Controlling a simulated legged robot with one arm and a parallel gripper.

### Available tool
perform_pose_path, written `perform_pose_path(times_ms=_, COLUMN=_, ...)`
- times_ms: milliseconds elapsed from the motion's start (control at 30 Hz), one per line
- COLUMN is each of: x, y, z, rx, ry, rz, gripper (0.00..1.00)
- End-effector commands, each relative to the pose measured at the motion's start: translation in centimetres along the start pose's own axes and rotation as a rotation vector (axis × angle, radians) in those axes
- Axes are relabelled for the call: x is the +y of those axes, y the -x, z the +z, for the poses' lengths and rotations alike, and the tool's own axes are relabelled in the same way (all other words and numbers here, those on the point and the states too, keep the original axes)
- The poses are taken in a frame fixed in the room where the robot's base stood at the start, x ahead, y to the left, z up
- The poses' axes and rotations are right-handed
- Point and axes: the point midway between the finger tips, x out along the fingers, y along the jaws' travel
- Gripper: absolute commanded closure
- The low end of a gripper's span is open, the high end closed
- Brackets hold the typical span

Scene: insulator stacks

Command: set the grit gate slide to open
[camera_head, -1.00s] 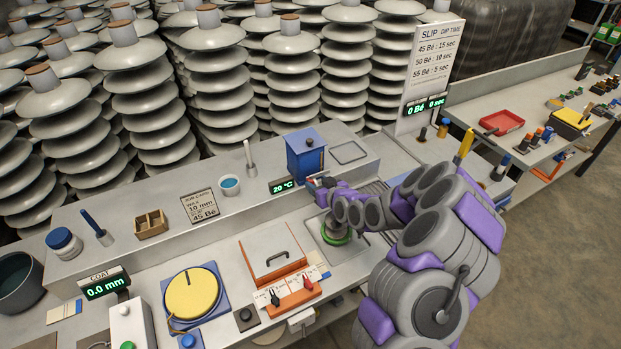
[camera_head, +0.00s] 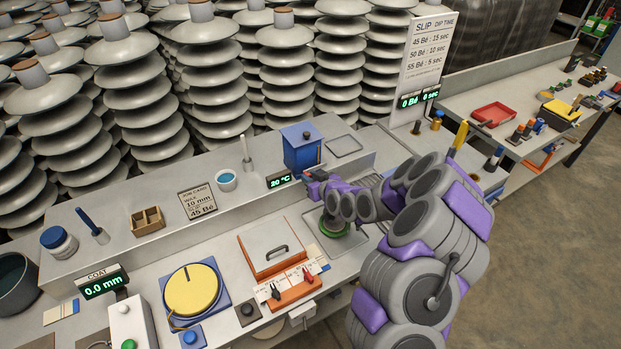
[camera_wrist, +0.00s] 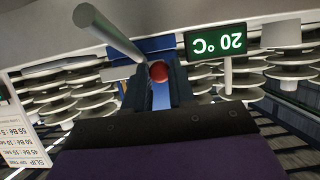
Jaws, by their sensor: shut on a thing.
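The blue box (camera_head: 302,148) with a dark knob on top stands on the raised back ledge. My gripper (camera_head: 312,178) is at its lower front and hides that part in the head view. In the wrist view, which is upside down, a red ball knob (camera_wrist: 158,72) sits between the two dark fingers of my gripper (camera_wrist: 156,82), with the blue box (camera_wrist: 158,45) behind it. My gripper is shut on this red knob, which I take to be the grit gate slide's handle. The slide plate itself is hidden, so its position cannot be told.
A green 20 °C display (camera_head: 280,179) stands close left of my gripper. A sink with a green-rimmed round thing (camera_head: 333,226) lies below my arm. An orange-sided lidded box (camera_head: 272,247) and a yellow disc (camera_head: 193,290) stand to the left. A grey rod (camera_wrist: 108,32) crosses near the fingers.

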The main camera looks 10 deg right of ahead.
Motion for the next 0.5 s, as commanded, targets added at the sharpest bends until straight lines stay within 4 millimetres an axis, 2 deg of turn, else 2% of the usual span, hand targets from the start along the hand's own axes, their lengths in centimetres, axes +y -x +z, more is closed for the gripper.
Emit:
perform_pose_path(times_ms=267, x=-0.2, y=-0.1, z=-0.3, rx=0.006, ry=0.004, rz=-0.002, gripper=1.0)
perform_pose_path(times_ms=500, x=-3.3, y=0.0, z=-0.6, rx=0.007, ry=0.005, rz=-0.007, gripper=1.0)
